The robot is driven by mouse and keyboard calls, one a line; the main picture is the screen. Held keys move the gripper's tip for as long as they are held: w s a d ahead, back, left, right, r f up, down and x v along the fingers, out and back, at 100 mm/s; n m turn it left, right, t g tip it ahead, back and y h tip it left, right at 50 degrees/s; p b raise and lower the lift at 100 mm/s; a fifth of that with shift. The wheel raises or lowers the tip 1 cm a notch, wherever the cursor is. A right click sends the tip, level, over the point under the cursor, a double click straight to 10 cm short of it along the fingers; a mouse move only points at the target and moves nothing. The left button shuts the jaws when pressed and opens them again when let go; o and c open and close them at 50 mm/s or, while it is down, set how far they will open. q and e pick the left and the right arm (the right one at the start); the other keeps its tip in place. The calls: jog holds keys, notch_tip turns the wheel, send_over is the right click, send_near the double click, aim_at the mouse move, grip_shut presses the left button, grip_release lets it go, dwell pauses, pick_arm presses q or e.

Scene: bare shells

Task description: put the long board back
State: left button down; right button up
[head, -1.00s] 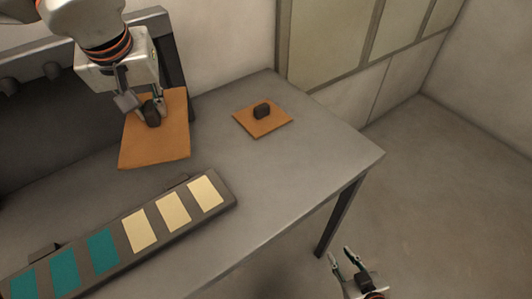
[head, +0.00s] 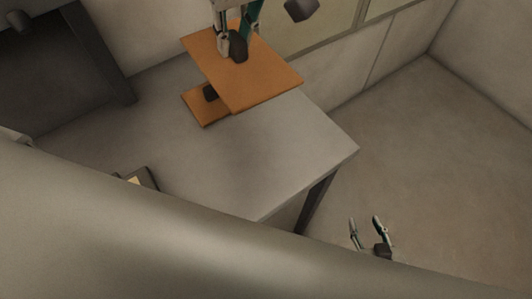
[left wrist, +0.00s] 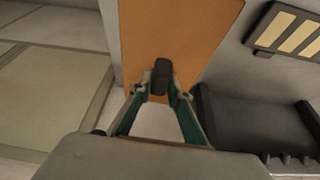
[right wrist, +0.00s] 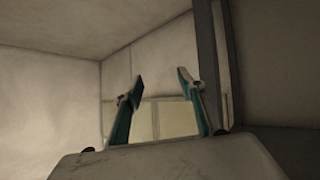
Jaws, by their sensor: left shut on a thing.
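The long board (head: 258,75) is an orange-brown slab with a dark knob (head: 238,47). My left gripper (head: 236,36) is shut on that knob and holds the board above the table, over a smaller board. In the left wrist view the knob (left wrist: 162,76) sits between the fingertips, with the long board (left wrist: 190,25) behind it. The smaller square board (head: 205,110) lies on the table with its own dark knob, partly covered by the long board. My right gripper (head: 366,226) is open and empty, low beyond the table's right end; its fingers (right wrist: 157,90) stand apart in the right wrist view.
The grey table (head: 290,150) is clear around its right corner. A dark framed unit (head: 100,55) stands at the back left. A dark strip with coloured patches (head: 142,178) is mostly hidden by my arm; its cream patches (left wrist: 300,40) show in the left wrist view.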

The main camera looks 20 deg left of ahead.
aim_at(251, 89)
pick_arm(q)
jog(key=s+d+n, duration=0.1)
jog(key=s+d, duration=0.1)
jog(key=s+d+n+g+b, duration=0.1)
jog(key=s+d+n, duration=0.1)
jog(key=s+d+n+y, duration=0.1)
jog(key=s+d, duration=0.1)
jog(key=shift+s+r+n, duration=0.3)
jog(key=shift+s+n, duration=0.05)
jog(key=shift+n, duration=0.05)
jog(key=shift+s+d+f+g, duration=0.15)
jog(key=shift+s+f+g, duration=0.1)
jog(key=shift+g, duration=0.05)
notch_tip(251, 89, down, 14)
jog(key=shift+f+b, duration=0.1)
jog(key=shift+b, duration=1.05)
jog(key=shift+f, duration=0.55)
jog(key=shift+w+f, duration=0.1)
jog(key=shift+f, duration=1.9)
pick_arm(e)
jog(key=f, duration=0.4)
jog(key=shift+s+d, duration=0.2)
jog(key=shift+d, duration=0.05)
jog(key=shift+f, duration=0.1)
